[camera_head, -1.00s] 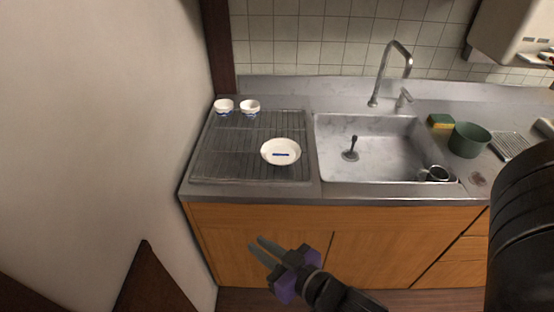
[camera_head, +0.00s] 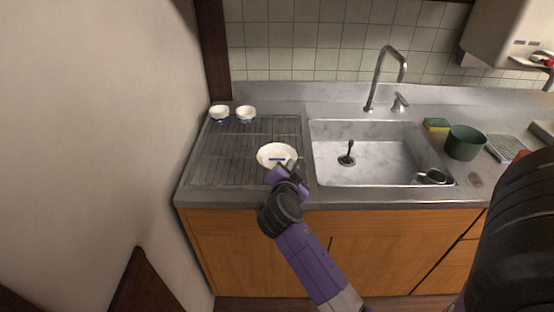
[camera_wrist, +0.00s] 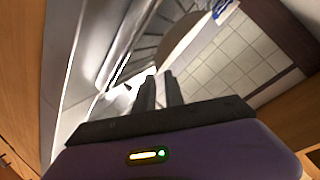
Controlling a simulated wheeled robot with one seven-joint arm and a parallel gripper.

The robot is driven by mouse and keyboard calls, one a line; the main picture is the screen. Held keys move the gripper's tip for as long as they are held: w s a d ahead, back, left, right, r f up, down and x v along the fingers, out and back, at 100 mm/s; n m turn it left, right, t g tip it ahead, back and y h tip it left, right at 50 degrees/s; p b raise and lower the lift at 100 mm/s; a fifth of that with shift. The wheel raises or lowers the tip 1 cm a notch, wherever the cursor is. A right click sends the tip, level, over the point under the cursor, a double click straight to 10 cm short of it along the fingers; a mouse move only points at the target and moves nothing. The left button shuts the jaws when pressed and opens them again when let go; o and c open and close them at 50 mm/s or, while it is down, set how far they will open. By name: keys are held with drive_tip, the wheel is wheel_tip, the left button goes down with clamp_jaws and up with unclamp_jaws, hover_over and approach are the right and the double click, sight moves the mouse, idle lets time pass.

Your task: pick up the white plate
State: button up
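The white plate (camera_head: 275,152) is a shallow round dish with a blue mark in its middle. It sits on the front right part of the grey ribbed drainboard, left of the sink. My gripper (camera_head: 284,169) is at its near edge in the head view and covers part of its near rim. Whether a finger touches the rim cannot be told.
Two small white bowls with blue marks, one left (camera_head: 219,113) and one right (camera_head: 246,113), stand at the back of the drainboard (camera_head: 215,160). A wall bounds the left.

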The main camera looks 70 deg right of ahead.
sight(277, 158)
drive_tip(key=x, duration=0.2)
drive_tip(key=p+x, duration=0.1)
drive_tip(key=x, duration=0.2)
drive_tip(key=shift+s+d+p, duration=0.1)
drive_tip(key=shift+s+p, duration=0.1)
drive_tip(key=shift+p, duration=0.1)
drive_tip(key=shift+c, duration=0.2)
clamp_jaws()
idle(1.1)
